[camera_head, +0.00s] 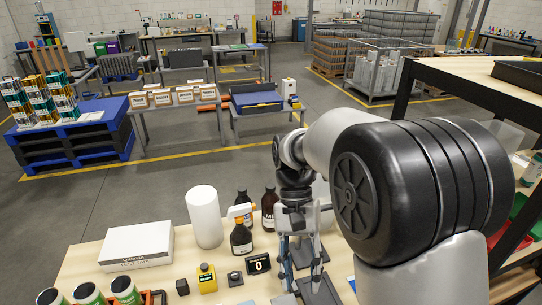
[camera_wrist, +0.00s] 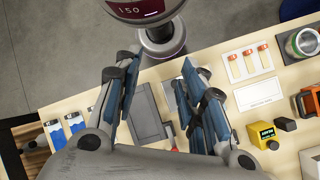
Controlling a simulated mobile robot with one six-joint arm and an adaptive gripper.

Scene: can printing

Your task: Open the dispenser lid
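No thing in view is clearly marked as the dispenser. A flat dark-grey box-like thing (camera_wrist: 148,112) lies on the table, seen between my fingers in the wrist view; I cannot tell whether it is the dispenser or whether its top is open. My gripper (camera_head: 302,280) points down over the table, and in the wrist view my gripper (camera_wrist: 160,75) has its two blue-padded fingers wide apart with nothing between them. The height of the fingertips above the grey thing is hard to judge. My arm hides the table's right part in the head view.
A white cylinder (camera_head: 205,217), a white box (camera_head: 136,247), a brown bottle (camera_head: 241,239), a yellow device (camera_head: 207,279) and a black display (camera_head: 258,264) stand left of my gripper. Several cans stand at the front left. A shelf (camera_head: 480,80) is on the right.

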